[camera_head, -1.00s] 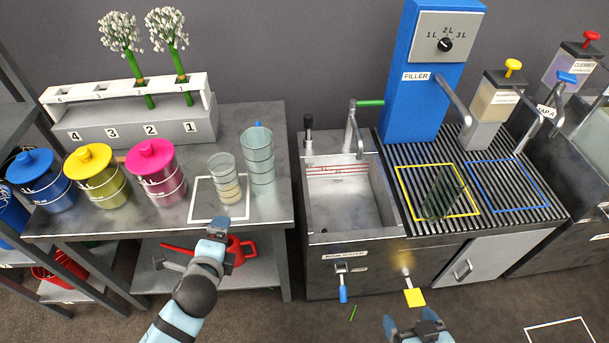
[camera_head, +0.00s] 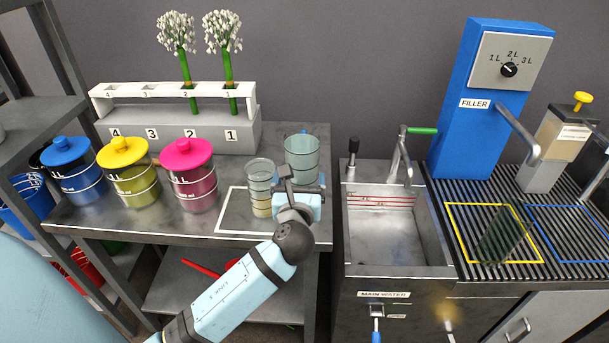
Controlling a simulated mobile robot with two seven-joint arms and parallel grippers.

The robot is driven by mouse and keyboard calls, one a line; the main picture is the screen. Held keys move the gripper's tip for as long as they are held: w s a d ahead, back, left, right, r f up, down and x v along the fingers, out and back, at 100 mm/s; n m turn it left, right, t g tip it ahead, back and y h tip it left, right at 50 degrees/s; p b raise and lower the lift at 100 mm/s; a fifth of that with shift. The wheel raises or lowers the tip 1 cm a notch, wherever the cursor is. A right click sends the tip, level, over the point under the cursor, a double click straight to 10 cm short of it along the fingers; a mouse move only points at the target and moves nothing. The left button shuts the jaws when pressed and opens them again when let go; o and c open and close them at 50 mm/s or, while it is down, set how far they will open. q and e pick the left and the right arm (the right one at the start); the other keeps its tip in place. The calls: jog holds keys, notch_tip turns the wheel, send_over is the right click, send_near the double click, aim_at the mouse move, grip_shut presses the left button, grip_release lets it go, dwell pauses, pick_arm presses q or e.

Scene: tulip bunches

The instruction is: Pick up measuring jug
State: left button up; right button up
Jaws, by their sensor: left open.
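Two clear marked vessels stand at the right end of the grey table. The taller greenish one (camera_head: 301,153) is at the back. The smaller one (camera_head: 261,178) has a pale yellow layered lower part and stands by the white outlined square. I cannot tell for sure which is the measuring jug. My left gripper (camera_head: 303,184) is open in front of the taller vessel and just right of the smaller one. It hides the taller vessel's lower part. Whether it touches either vessel is unclear. My right gripper is out of view.
Blue (camera_head: 73,170), yellow (camera_head: 128,173) and pink (camera_head: 189,174) lidded canisters stand left on the table, before a numbered white rack (camera_head: 180,130) with two white flowers. A sink (camera_head: 390,238) and the blue filler (camera_head: 484,110) are at right. A dark glass vessel (camera_head: 501,234) stands in the yellow square.

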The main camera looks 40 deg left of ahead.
aim_at(301, 170)
pick_arm(q)
jog(key=shift+x, duration=0.75)
jog(key=x, duration=0.3)
jog(key=b+x, duration=0.1)
jog(key=shift+w+r, duration=0.15)
jog(key=shift+r, duration=0.1)
jog(key=shift+w+a, duration=0.25)
jog(key=shift+w, duration=0.2)
jog(key=shift+r, duration=0.1)
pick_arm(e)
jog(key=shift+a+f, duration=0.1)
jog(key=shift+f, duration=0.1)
pick_arm(q)
jog(key=shift+c, duration=1.1)
jog(key=c, duration=1.3)
jog(key=shift+r, duration=0.15)
